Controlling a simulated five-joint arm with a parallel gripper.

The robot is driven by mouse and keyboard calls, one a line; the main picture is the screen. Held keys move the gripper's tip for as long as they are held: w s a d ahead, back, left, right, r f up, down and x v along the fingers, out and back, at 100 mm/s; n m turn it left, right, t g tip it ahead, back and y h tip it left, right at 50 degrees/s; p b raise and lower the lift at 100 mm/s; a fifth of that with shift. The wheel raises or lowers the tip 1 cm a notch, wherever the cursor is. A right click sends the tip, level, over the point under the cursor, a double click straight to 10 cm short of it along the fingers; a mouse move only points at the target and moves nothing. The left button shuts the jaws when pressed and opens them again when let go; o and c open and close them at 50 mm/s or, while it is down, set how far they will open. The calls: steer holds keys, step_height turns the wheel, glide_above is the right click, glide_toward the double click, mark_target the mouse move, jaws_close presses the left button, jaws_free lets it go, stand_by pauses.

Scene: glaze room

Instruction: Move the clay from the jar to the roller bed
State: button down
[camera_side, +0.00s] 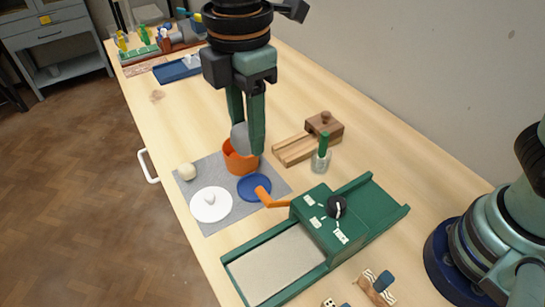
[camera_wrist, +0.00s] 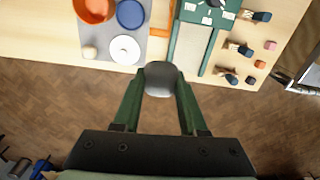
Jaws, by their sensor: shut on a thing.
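My gripper (camera_side: 247,146) is shut on a grey lump of clay (camera_side: 238,134), which also shows between the fingertips in the wrist view (camera_wrist: 160,79). In the side view the clay overlaps the rim of the orange jar (camera_side: 241,168); its exact height above the jar is hard to tell. The jar is open and stands on a grey mat, and in the wrist view (camera_wrist: 94,10) its inside shows orange. The roller bed (camera_side: 276,264) is a pale flat surface in a green frame, with a green roller housing (camera_side: 322,222) and an orange crank (camera_side: 270,198). The visible bed is bare.
On the grey mat (camera_side: 211,165) are a white knobbed lid (camera_side: 211,205), a blue disc (camera_side: 254,188) and a cream ball (camera_side: 187,172). A wooden block with a slotted board (camera_side: 296,148) and a glass with a green-handled tool (camera_side: 321,159) stand behind. Small pieces lie beside the roller.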

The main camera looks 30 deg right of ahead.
glide_above(284, 258)
steer(key=f, duration=0.1)
steer(key=shift+m, duration=0.4)
step_height(284, 258, down, 20)
steer(key=shift+r, duration=0.1)
steer(key=shift+c, duration=2.3)
jaws_free()
steer(key=shift+f, duration=0.2)
steer(key=shift+r, duration=0.15)
